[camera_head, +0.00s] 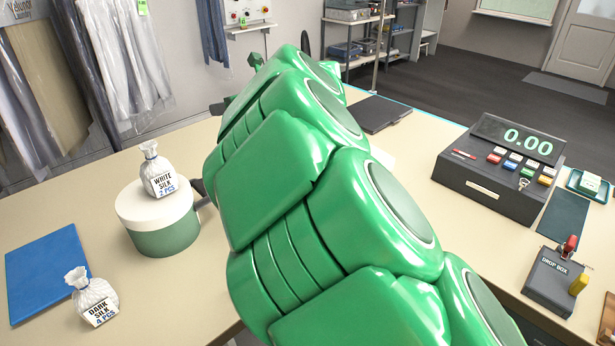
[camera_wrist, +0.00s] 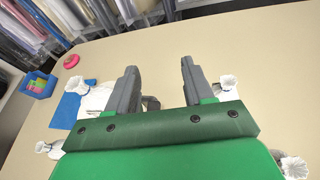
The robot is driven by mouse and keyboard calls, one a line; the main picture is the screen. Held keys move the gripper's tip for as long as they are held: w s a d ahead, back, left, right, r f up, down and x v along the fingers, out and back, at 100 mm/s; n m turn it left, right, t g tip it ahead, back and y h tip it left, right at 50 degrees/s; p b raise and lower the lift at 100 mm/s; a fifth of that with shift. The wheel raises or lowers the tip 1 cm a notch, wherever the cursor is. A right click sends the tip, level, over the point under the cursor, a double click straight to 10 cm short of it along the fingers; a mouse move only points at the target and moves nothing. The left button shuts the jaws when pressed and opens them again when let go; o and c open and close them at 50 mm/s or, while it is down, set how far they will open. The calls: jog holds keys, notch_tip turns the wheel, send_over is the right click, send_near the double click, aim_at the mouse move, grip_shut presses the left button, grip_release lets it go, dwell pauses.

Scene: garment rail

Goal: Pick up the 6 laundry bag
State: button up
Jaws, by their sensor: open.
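In the head view, a white tied bag labelled "WHITE SILK 2 PCS" (camera_head: 160,174) stands on a round white-and-green drum (camera_head: 160,222). A second bag, labelled "DARK SILK 4 PCS" (camera_head: 92,296), stands on the table at front left. No label reading 6 shows in either view. In the wrist view, my gripper (camera_wrist: 159,70) is open, its two grey fingers apart over the table. White tied bags show at lower left (camera_wrist: 46,148), just right of the right finger (camera_wrist: 228,84) and at lower right (camera_wrist: 293,166); their labels cannot be read. My green arm hides the middle of the table in the head view.
A blue mat (camera_head: 46,272) lies at the table's left. A till (camera_head: 502,160) and a drop box (camera_head: 554,282) stand at right. Covered garments (camera_head: 118,55) hang behind. In the wrist view, a blue bin (camera_wrist: 38,84) and a pink round thing (camera_wrist: 72,61) sit at far left.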

jog(key=w+d+r+n+y, duration=0.1)
jog(key=w+d+r+y, duration=0.1)
jog(key=d, duration=1.1)
jog(key=w+d+r+n+y, duration=0.1)
jog(key=w+d+y, duration=0.15)
jog(key=d, duration=0.95)
notch_tip(320, 180, down, 22)
jog(key=shift+t+h, duration=0.25)
jog(key=shift+t, duration=0.15)
jog(key=shift+x, duration=3.75)
jog(key=shift+c, duration=0.2)
grip_shut()
